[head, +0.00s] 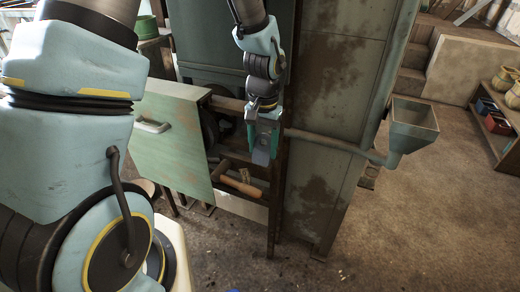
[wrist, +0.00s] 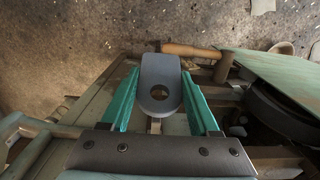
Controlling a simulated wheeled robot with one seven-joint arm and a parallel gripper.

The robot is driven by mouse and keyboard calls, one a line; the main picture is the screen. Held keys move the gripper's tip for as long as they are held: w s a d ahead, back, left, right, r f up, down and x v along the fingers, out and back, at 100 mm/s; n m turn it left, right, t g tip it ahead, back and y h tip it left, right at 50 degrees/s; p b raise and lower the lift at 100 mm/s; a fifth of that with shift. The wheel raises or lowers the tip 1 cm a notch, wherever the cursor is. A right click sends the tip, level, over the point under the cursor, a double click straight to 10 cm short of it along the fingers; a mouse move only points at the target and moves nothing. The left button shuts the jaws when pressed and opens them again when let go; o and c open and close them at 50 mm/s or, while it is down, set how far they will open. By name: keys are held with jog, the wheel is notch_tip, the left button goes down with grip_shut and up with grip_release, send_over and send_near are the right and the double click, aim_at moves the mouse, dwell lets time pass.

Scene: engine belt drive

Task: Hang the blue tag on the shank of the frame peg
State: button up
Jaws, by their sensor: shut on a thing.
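The blue tag (wrist: 160,72) is a grey-blue plate with a rounded end and a round hole near that end. My gripper (wrist: 160,101) is shut on it, with a green finger on each side. In the head view the tag (head: 262,156) hangs below my gripper (head: 264,136), in front of the machine frame's upright. I cannot pick out the frame peg for sure in either view; my gripper and the tag cover part of the frame. Whether the tag touches the frame cannot be told.
A pale green door panel (head: 167,140) with a handle stands open left of my gripper. A wooden-handled hammer (head: 241,185) lies on the frame's lower shelf. A pipe runs right to a funnel box (head: 414,118).

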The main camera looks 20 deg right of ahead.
jog(key=shift+w+d+f, duration=0.1)
jog(key=shift+w+d, duration=1.05)
jog(key=shift+w, duration=0.1)
jog(key=shift+w+d, duration=0.2)
grip_shut()
jog(key=shift+w+d+f, duration=0.1)
jog(key=shift+w+d, duration=0.8)
jog(key=shift+w, duration=0.1)
jog(key=o, duration=1.4)
grip_release()
